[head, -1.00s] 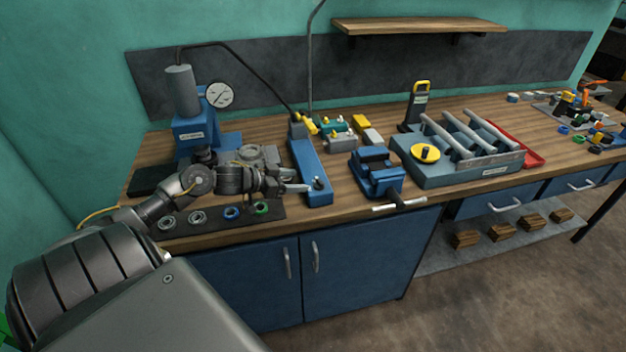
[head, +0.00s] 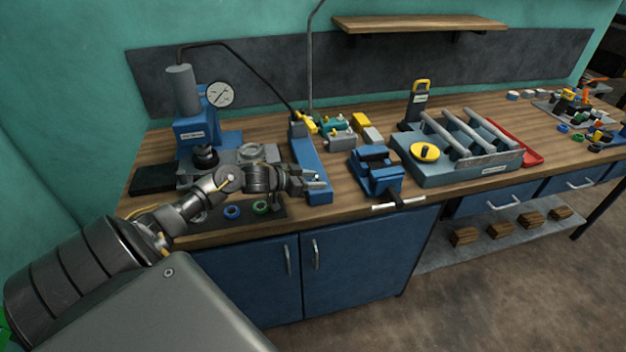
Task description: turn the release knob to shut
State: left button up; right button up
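The blue hand pump (head: 309,157) lies lengthwise on the bench, its front end toward the bench edge. The small dark release knob at that front end is hidden now behind my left gripper. My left gripper (head: 318,182) is at the pump's front end, its two fingers apart, one above the other in the picture. They appear to be on either side of the knob's place; I cannot tell whether they touch it. My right gripper is not in view.
A blue press with a round gauge (head: 220,94) stands at the left, joined to the pump by a black hose. A blue vise (head: 376,172) is right of the pump. Several rings lie on a dark mat (head: 275,214) under my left arm. A grey-blue fixture (head: 455,175) stands farther right.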

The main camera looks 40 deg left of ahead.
pick_arm(q)
jog(key=c, duration=0.6)
jog(key=shift+o, duration=0.2)
jog(key=shift+w+a+f+m+g+h+b, duration=0.1)
jog(key=shift+a+m+g+h+b, duration=0.1)
jog(key=shift+m+h+b, duration=0.35)
jog(key=shift+w+a+f+m+g+h+b, duration=0.1)
jog(key=shift+m+g+h+b, duration=0.1)
jog(key=shift+m+h+b, duration=0.55)
jog(key=shift+h+b, duration=0.1)
jog(key=shift+b, duration=0.05)
jog(key=shift+r+m+g+h, duration=0.2)
jog(key=shift+m+g+h, duration=0.1)
jog(key=shift+g, duration=0.1)
jog(key=o, duration=1)
